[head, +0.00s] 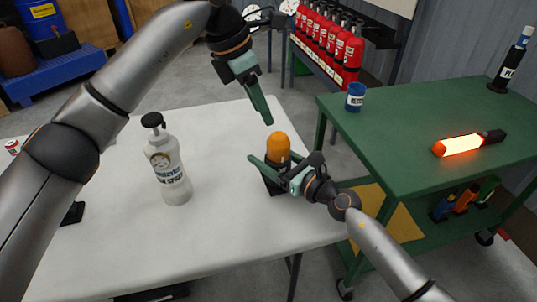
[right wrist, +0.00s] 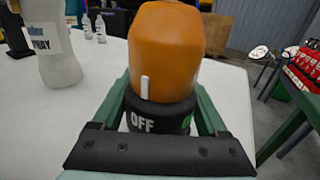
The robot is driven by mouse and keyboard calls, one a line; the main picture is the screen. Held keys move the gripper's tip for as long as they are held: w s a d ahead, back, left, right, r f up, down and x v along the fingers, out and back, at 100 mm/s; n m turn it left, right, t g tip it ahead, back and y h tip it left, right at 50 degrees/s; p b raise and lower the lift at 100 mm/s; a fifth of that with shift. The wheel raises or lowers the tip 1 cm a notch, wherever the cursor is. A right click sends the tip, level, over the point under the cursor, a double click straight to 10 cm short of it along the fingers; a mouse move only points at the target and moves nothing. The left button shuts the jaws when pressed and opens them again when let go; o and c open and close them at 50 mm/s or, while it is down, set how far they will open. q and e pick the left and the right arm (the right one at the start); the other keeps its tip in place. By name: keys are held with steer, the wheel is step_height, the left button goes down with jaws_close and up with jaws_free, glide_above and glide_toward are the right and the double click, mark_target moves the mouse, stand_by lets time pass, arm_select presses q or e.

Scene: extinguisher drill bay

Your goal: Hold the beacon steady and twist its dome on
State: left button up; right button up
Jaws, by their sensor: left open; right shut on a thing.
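The beacon is a black base with an orange dome on top, standing upright on the white table. The orange dome (head: 278,146) sits on the base, and it also shows large in the right wrist view (right wrist: 166,50), with a short white mark low on its side. The black base (right wrist: 160,115) reads "OFF" beside a green mark. My right gripper (head: 275,172) is shut on the base, with a green finger on each side of it. My left gripper (head: 258,100) is open and empty, above the dome and slightly left of it, apart from it. Whether the dome is fully seated I cannot tell.
A white spray bottle (head: 168,162) stands left of the beacon on the white table (head: 225,225). A green cart (head: 400,125) at the right carries a blue can (head: 355,97), a glowing orange baton (head: 462,145) and a dark bottle. Red extinguishers (head: 330,40) stand behind.

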mark_target(274, 136)
jaws_close()
arm_select(q)
steer(key=shift+o, duration=1.4)
steer(key=shift+a, duration=0.1)
steer(key=o, duration=0.4)
steer(key=shift+w+a+r+m+g+h, duration=0.1)
steer(key=shift+w+a+m+g+h, duration=0.05)
steer(key=shift+m, duration=0.45)
steer(key=shift+w+a+r+m+g+h, duration=0.1)
steer(key=shift+w+m+g+h, duration=0.05)
steer(key=shift+m, duration=0.45)
steer(key=shift+o, duration=0.2)
steer(key=x, duration=1.2)
steer(key=c, duration=1.4)
